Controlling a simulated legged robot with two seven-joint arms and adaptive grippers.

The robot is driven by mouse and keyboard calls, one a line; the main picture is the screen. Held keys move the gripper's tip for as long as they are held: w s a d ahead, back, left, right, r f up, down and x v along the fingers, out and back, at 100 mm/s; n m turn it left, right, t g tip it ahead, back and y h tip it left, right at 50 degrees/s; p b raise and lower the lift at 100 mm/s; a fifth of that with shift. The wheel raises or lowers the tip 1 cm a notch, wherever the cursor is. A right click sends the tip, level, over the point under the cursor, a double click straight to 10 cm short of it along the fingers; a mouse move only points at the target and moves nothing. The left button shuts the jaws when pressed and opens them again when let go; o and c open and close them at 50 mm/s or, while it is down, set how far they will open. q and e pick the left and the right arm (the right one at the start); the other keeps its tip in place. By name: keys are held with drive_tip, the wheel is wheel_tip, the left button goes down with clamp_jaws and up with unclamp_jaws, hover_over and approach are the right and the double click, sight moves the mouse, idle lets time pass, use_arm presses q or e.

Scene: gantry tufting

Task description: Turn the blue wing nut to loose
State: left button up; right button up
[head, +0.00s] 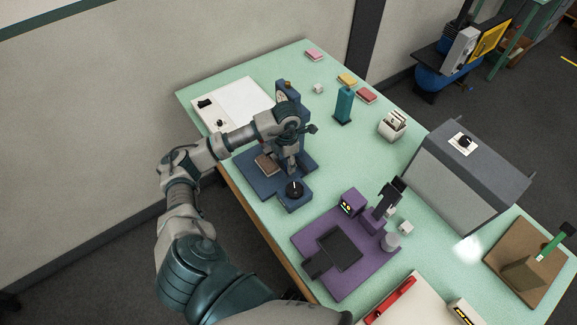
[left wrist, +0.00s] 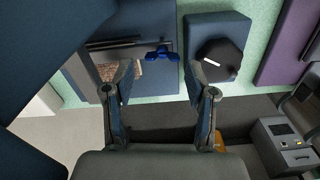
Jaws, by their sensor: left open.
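The blue wing nut (left wrist: 161,56) shows in the left wrist view, ahead of the gap between my left fingertips, on a dark blue gantry machine. Its wings lie roughly level across the picture. My left gripper (left wrist: 160,77) is open, one finger to either side of it, and I see no contact. In the head view my left gripper (head: 292,158) hangs over the machine's dark blue base (head: 303,157) and hides the nut. A black dial with a white mark (left wrist: 218,62) sits right of the nut; it also shows in the head view (head: 294,189). My right gripper is not in view.
A brown textured patch (head: 266,164) lies on the machine's base. The purple station (head: 370,262) stands in front to the right, a teal block (head: 344,105) behind. A grey sloped box (head: 455,180) is further right. The green table (head: 258,210) has some bare room between them.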

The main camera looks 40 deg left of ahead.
use_arm(q)
wheel_tip(320, 180, down, 2)
drive_tip(key=shift+s+d+f, duration=0.1)
drive_tip(key=shift+f, duration=0.65)
drive_tip(key=c, duration=0.9)
drive_tip(key=shift+o, duration=0.2)
drive_tip(key=shift+n, duration=0.4)
drive_tip(key=o, duration=0.9)
drive_tip(key=shift+c, duration=0.2)
wheel_tip(320, 180, up, 12)
drive_tip(key=shift+w, duration=0.2)
drive_tip(key=shift+s+f, duration=0.1)
